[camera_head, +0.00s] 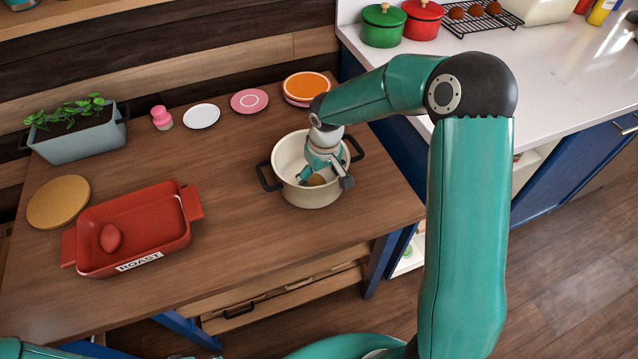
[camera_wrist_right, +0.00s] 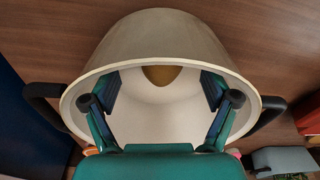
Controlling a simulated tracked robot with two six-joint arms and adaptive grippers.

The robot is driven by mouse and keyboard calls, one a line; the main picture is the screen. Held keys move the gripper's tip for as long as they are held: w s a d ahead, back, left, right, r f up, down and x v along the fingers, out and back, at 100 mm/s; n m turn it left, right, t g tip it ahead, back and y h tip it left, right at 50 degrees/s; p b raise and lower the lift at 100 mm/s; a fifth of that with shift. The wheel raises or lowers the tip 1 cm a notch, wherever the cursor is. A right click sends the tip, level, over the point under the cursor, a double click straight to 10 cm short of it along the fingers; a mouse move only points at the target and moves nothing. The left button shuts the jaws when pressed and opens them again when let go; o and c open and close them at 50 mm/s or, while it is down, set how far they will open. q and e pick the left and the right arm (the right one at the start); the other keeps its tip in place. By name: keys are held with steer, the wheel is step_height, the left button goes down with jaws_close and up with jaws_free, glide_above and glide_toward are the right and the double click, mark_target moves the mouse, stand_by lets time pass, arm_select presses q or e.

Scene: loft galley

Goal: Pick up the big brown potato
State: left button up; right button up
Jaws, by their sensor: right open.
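The big brown potato (camera_head: 316,180) lies in the cream pot (camera_head: 288,157) on the wooden table. It also shows at the pot's bottom in the right wrist view (camera_wrist_right: 162,75), partly cut off by the pot's wall. My right gripper (camera_head: 323,181) reaches down into the pot from above. In the right wrist view its two fingers (camera_wrist_right: 161,92) are spread apart inside the rim, with the potato between and beyond them. The fingers do not appear to touch it. My left gripper is out of view.
A red roasting dish (camera_head: 165,238) with a reddish potato (camera_head: 110,238) stands at left. Around it are a round wooden board (camera_head: 58,202), a planter (camera_head: 80,140), a pink shaker (camera_head: 161,118) and several plates (camera_head: 249,101). The pot has two dark side handles.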

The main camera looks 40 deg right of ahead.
mark_target(318, 181)
steer(key=f, duration=0.3)
steer(key=shift+w+a+f, duration=0.15)
steer(key=shift+w+f, duration=0.05)
steer(key=shift+f, duration=0.05)
steer(key=c, duration=1.3)
